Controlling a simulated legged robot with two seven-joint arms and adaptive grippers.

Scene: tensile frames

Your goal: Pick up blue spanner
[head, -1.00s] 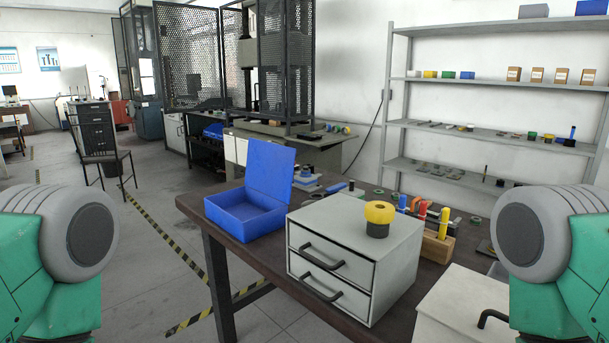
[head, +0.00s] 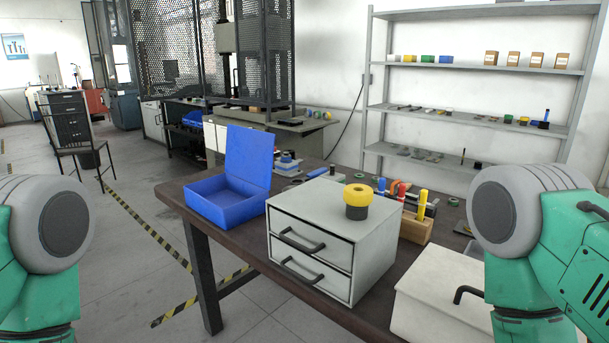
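A small blue flat object (head: 318,172) lies on the dark table (head: 178,190), behind the drawer box. It is too small and partly hidden for me to tell whether it is the blue spanner. No other thing that I can clearly name as a spanner shows. Only upper parts of my two arms show, at the left and right edges. Neither gripper is in view.
An open blue box (head: 215,203) stands at the table's left end. A grey drawer box (head: 322,213) bears a yellow-and-black round part (head: 358,200). Coloured-handled tools stand in a wooden block (head: 415,229). A white case (head: 430,300) is front right. Shelves (head: 470,118) stand behind.

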